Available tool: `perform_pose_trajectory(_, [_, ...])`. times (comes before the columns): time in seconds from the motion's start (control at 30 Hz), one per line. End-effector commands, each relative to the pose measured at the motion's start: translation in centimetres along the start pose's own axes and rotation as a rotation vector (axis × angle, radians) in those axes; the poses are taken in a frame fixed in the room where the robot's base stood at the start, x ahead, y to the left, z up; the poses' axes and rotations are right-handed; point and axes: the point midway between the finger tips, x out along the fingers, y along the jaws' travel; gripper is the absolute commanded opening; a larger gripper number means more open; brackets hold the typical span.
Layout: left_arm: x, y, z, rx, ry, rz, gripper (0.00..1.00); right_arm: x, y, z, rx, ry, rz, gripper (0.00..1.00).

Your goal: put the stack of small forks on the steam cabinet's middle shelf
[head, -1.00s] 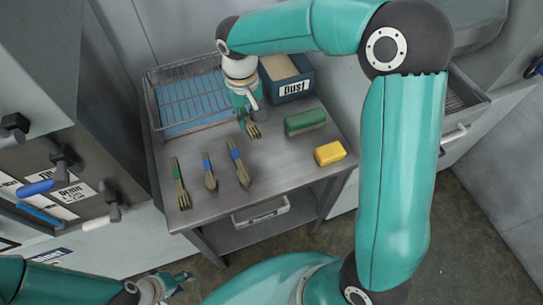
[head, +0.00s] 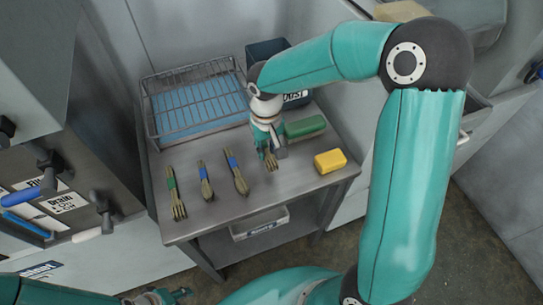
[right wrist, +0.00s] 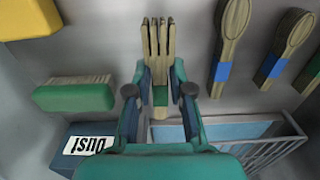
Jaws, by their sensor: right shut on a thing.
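My right gripper (head: 268,148) is shut on a short bundle of wooden forks with a green band, the small forks (head: 271,161). In the right wrist view the fork bundle (right wrist: 157,38) stands between the two fingers (right wrist: 160,92), tines pointing away. The forks are over the metal table; I cannot tell the height of the gap below them. My left gripper (head: 168,296) shows only partly at the bottom edge, and its jaws are unclear. A grey cabinet with several handles (head: 60,160) stands at left, perhaps the steam cabinet; its shelves are not visible.
On the table (head: 215,212) lie longer green-banded forks (head: 177,195) and two blue-banded spoon bundles (head: 205,182) (head: 236,175). A wire basket (head: 190,128), a "Dust" bin (head: 297,98), a green brush (head: 306,126) and a yellow block (head: 330,161) surround the gripper.

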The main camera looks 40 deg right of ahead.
Motion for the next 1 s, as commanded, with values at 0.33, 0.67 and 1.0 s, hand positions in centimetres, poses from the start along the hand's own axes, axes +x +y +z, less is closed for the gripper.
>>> perform_pose_trajectory(0.33, [-0.1,0.0,0.0,0.000,0.000,0.000,0.40,3.6,0.1,0.1,0.001,-0.005,0.001,0.00])
perform_pose_trajectory(0.67, [-0.1,0.0,0.0,0.000,0.000,0.000,0.40,4.9,0.1,0.0,0.002,0.001,-0.001,0.00])
perform_pose_trajectory(1.0, [0.1,-0.1,0.0,0.000,0.000,0.000,0.40,5.1,0.1,0.0,0.002,0.000,-0.001,0.46])
